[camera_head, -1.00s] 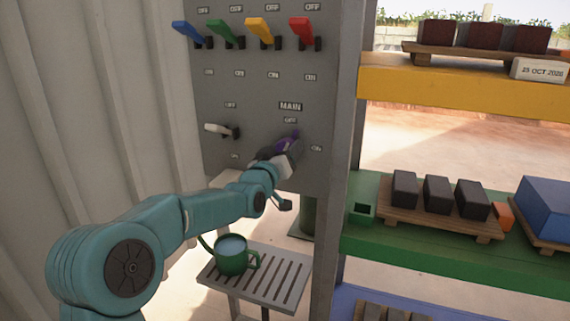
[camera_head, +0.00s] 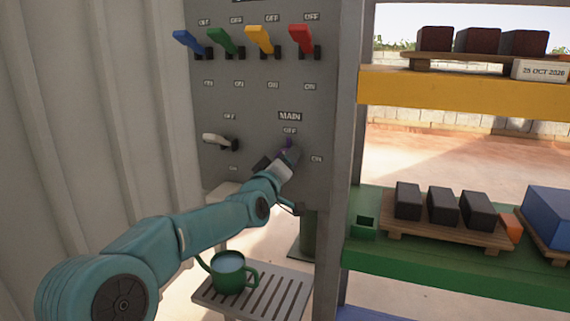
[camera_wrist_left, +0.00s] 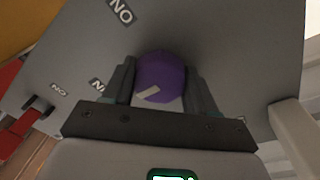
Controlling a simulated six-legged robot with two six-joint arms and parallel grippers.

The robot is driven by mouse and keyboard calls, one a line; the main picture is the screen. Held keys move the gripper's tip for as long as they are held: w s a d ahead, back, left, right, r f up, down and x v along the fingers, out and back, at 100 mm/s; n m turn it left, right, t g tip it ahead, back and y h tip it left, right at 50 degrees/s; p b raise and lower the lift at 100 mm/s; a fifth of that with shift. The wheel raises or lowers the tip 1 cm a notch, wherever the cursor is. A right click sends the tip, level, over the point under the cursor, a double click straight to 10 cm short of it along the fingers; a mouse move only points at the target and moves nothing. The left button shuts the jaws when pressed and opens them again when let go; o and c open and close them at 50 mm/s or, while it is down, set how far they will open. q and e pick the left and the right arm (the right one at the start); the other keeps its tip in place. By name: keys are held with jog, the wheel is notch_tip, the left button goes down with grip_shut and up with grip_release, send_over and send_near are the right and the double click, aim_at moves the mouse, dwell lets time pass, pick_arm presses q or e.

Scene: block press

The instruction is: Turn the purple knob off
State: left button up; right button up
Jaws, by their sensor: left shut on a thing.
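The purple knob (camera_head: 288,145) is on the grey panel, just below the OFF label under MAIN. It also shows in the left wrist view (camera_wrist_left: 160,72), round and with a pale mark on its lower face. My left gripper (camera_head: 281,160) is at the knob in the head view. In the left wrist view my left gripper (camera_wrist_left: 161,84) has one finger on each side of the knob and is shut on it. The fingers and wrist hide much of the knob in the head view. My right gripper is not in view.
Blue, green, yellow and red levers (camera_head: 301,39) line the panel's top. A white lever (camera_head: 219,141) is left of the knob. A green watering can (camera_head: 229,272) stands on a slatted stand (camera_head: 276,297) below. Shelves with dark blocks (camera_head: 437,203) stand right.

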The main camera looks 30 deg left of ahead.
pick_arm(q)
jog(key=shift+f, duration=0.1)
jog(key=o, duration=1)
jog(key=shift+o, duration=0.2)
jog(key=shift+s, duration=0.1)
jog(key=v, duration=1.6)
